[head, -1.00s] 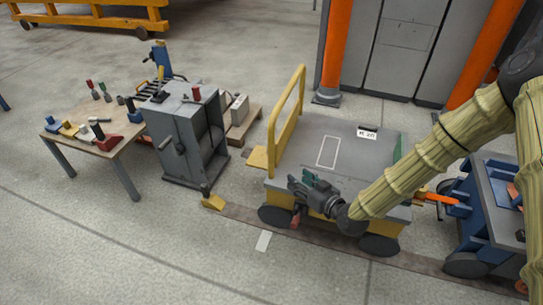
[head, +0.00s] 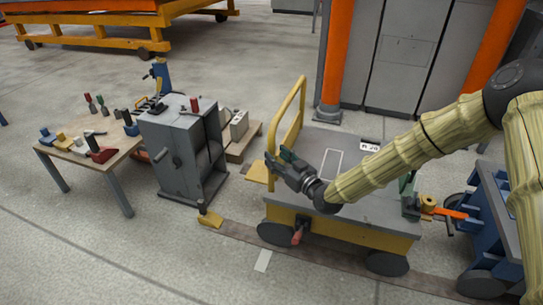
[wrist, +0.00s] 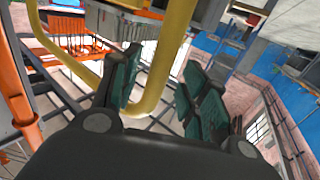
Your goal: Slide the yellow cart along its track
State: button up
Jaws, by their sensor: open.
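The yellow cart (head: 340,230) has a grey deck and dark wheels. It stands on a dark track strip (head: 240,231) in the floor. Its yellow hoop handle (head: 289,108) rises at the left end. My gripper (head: 279,158) is open above the deck's left part, by the lower part of the handle, with the fingers pointing left. In the wrist view the handle bar (wrist: 166,62) runs across and between the two open green-padded fingers. I cannot tell whether they touch it. A red-tipped lever (head: 298,236) hangs on the cart's near side.
A yellow wedge (head: 210,219) sits at the track's left end. A white mark (head: 263,260) lies on the floor in front of the track. A grey cabinet (head: 181,145) and a tool table (head: 85,150) stand left. A blue cart (head: 497,225) stands close at the right.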

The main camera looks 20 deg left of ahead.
aim_at(274, 155)
jog(key=shift+b+x, duration=0.35)
jog(key=shift+x, duration=1.5)
grip_shut()
